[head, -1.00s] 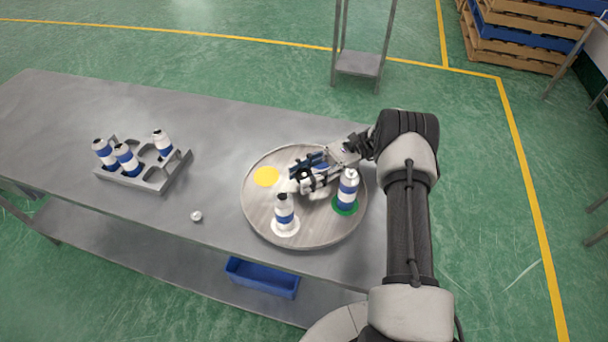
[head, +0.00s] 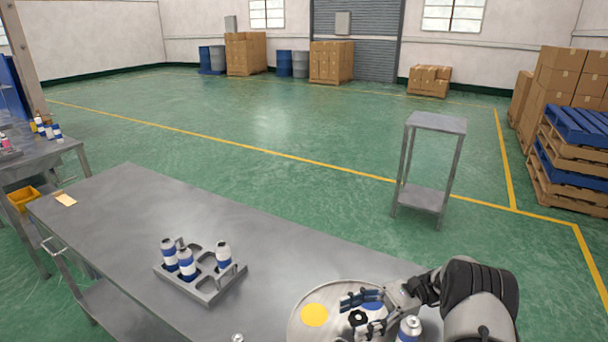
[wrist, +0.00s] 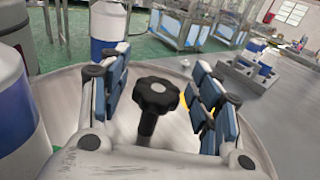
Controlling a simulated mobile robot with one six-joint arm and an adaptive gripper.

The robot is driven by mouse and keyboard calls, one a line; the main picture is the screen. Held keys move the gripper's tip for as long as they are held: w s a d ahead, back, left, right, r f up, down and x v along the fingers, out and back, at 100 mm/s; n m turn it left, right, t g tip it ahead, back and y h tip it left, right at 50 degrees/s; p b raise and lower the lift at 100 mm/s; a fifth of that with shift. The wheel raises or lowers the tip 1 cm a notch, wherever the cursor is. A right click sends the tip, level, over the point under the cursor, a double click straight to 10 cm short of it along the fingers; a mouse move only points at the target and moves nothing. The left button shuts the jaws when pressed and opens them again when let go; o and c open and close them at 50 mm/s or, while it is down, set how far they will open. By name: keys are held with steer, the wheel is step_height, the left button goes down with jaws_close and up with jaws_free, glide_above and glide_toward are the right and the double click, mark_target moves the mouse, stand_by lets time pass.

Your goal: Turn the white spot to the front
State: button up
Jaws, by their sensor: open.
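The round turntable (head: 303,318) is at the bottom of the head view, partly cut off. The white spot is outside the head view. My gripper (head: 361,311) is open over the turntable's middle. In the wrist view its blue-padded fingers stand on either side of a black knob (wrist: 156,95) on a post, apart from it. A can (head: 408,329) stands close to my gripper; a near can (wrist: 15,110) and a farther can (wrist: 108,25) show in the wrist view.
A grey rack (head: 208,291) with several blue-and-white cans stands on the table, left of the turntable. A small cap (head: 237,338) lies at the bottom edge. The left part of the table (head: 130,205) is mostly clear. A metal stand (head: 437,124) is behind.

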steer(key=s+a+r+n+t+h, duration=0.1)
steer(key=s+a+r+n+h, duration=0.2)
steer(key=s+r+h, duration=0.35)
steer(key=s+a+r+n+t+h, duration=0.1)
steer(key=s+a+r+n+h, duration=0.15)
steer(key=r, duration=0.65)
steer(key=s+d+r+n+t+h, duration=0.1)
steer(key=s+n+t+h, duration=0.3)
steer(key=s, duration=0.4)
steer(key=s+d+r+n+t+h, duration=0.1)
steer(key=s+d+n+t+h, duration=0.2)
steer(key=s, duration=0.5)
steer(key=shift+s+d+r+n+t+h, duration=0.25)
steer(key=shift+r+n+t+h, duration=0.2)
steer(key=shift+n, duration=0.5)
